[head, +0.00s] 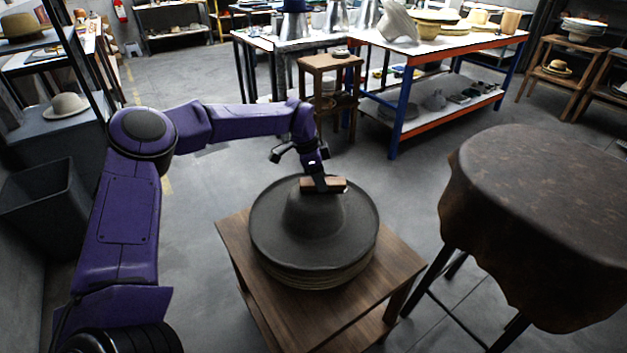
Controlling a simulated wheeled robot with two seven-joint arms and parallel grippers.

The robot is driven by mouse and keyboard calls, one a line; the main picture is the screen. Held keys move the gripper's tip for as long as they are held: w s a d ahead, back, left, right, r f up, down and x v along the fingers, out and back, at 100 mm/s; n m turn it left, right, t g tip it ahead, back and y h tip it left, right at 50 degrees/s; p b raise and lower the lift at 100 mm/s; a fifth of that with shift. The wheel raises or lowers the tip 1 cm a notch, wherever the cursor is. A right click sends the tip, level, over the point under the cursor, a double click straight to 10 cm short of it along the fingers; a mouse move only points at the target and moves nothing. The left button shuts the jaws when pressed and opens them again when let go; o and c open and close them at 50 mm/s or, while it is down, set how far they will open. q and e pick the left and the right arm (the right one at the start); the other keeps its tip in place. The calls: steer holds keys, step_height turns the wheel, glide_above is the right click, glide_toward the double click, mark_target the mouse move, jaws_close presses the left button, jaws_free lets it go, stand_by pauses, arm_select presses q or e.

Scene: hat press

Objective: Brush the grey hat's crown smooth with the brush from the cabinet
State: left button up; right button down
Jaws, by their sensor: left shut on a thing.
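The grey hat (312,221) lies crown up, with a wide brim, on top of a stack of hats on a wooden stand. My left gripper (318,178) is shut on the brush (324,186), a small brown wooden block. The brush is at the top of the crown and seems to touch it; its underside is hidden. My right gripper is not in view. I cannot tell which cabinet the brush belongs to.
The wooden stand (237,236) has bare edges around the hats. A round table with a dark leathery cover (545,190) stands close on the right. Behind are a wooden stool (330,62) and a blue-legged workbench (440,57). A dark bin (45,205) stands at left.

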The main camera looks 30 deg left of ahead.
mark_target(308, 181)
arm_select(q)
steer(key=shift+a, duration=0.1)
steer(key=shift+s+a, duration=0.4)
steer(key=shift+a, duration=0.05)
steer(key=shift+s+a+p, duration=0.35)
steer(key=shift+s+a, duration=0.6)
steer(key=shift+a, duration=0.25)
steer(key=shift+w+d+f+b, duration=0.2)
steer(key=shift+w+d+b, duration=0.05)
steer(key=shift+d+b, duration=0.15)
steer(key=shift+w+d+b, duration=0.4)
steer(key=shift+w+d, duration=0.05)
steer(key=shift+d, duration=0.05)
steer(key=shift+w+d+r+b, duration=0.15)
steer(key=shift+w+d+b, duration=0.35)
steer(key=shift+w+d, duration=0.3)
steer(key=shift+s+d, duration=0.1)
steer(key=shift+s, duration=0.05)
